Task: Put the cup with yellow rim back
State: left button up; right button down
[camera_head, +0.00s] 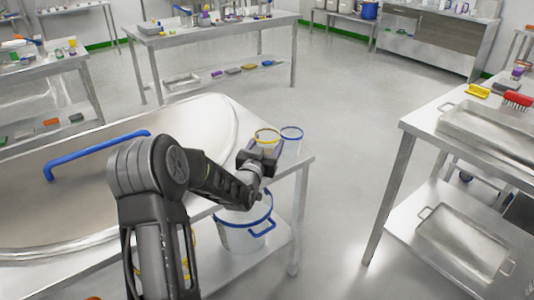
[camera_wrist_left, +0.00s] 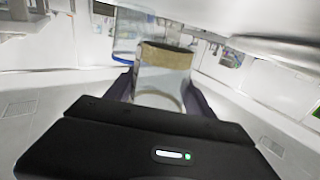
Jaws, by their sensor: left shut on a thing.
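The cup with the yellow rim (camera_head: 267,135) is at the right end of the metal table, mostly hidden behind my left gripper in the head view. My left gripper (camera_head: 262,152) is shut on this cup. In the left wrist view the clear cup (camera_wrist_left: 162,75) stands between the two dark fingers, its rim band looking brownish yellow. I cannot tell whether its base touches the table. A clear cup with a blue rim (camera_head: 291,134) stands just right of it, and also shows behind it in the left wrist view (camera_wrist_left: 128,38). My right gripper is not in view.
A large metal lid (camera_head: 90,190) with a blue handle (camera_head: 95,152) covers most of the table (camera_head: 302,164). A white bucket with a blue rim (camera_head: 244,228) stands on the lower shelf. Another table with metal trays (camera_head: 490,130) is at right. Open floor lies between the tables.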

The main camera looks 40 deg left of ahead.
aim_at(267, 152)
pick_arm(q)
jog(key=shift+f, duration=1.7)
jog(key=shift+f, duration=0.1)
jog(key=shift+f+b, duration=0.15)
jog(key=shift+b, duration=0.2)
jog(key=o, duration=1.3)
jog(key=shift+o, duration=0.2)
jog(key=shift+r+p, duration=0.35)
jog(key=shift+p, duration=0.05)
jog(key=v, duration=1.2)
jog(key=shift+b, duration=0.45)
jog(key=shift+f, duration=0.1)
